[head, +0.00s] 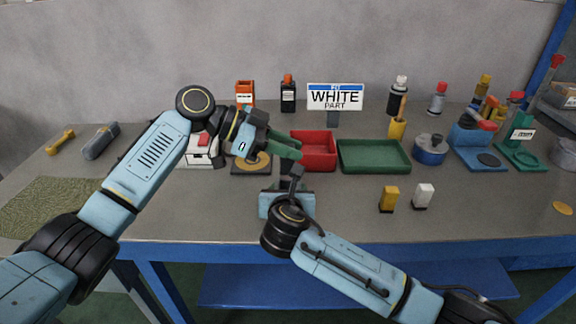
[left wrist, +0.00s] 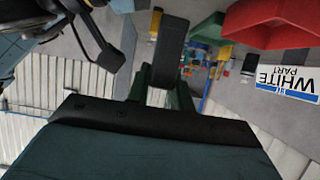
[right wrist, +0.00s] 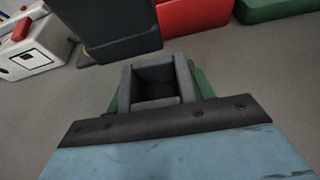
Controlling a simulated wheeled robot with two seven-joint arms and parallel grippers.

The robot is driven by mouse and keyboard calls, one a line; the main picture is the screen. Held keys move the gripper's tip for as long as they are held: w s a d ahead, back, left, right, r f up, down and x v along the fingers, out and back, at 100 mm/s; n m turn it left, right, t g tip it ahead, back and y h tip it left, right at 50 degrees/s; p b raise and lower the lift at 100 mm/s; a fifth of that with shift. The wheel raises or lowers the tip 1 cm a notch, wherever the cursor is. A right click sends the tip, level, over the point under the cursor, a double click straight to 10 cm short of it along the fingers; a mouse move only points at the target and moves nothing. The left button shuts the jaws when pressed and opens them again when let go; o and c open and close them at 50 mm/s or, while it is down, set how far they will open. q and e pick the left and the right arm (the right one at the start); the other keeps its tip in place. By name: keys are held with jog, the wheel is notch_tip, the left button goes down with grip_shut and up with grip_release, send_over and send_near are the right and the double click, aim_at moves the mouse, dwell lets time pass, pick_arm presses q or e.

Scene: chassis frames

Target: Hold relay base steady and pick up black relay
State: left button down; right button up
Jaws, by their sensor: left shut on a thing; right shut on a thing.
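The black relay (left wrist: 168,52) is a dark block between the green fingers of my left gripper (left wrist: 163,88), which is shut on it. In the head view my left gripper (head: 291,148) is the higher one, and the relay (head: 297,170) hangs from its fingertips. The grey relay base (right wrist: 160,86) is an open-topped socket, and my right gripper (right wrist: 155,92) is shut on it. The socket looks empty. A dark block (right wrist: 110,28), seemingly the relay, is above it, apart from it in that view. In the head view my right gripper's arm largely hides the base.
A red tray (head: 318,165) and a green tray (head: 372,168) lie behind the grippers. A yellow block (head: 389,200) and a white block (head: 423,196) stand to the right. A "WHITE PART" sign (head: 335,97) stands at the back. The table's front right is clear.

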pick_arm(q)
jog(key=shift+r, duration=1.75)
pick_arm(e)
jog(key=o, duration=1.1)
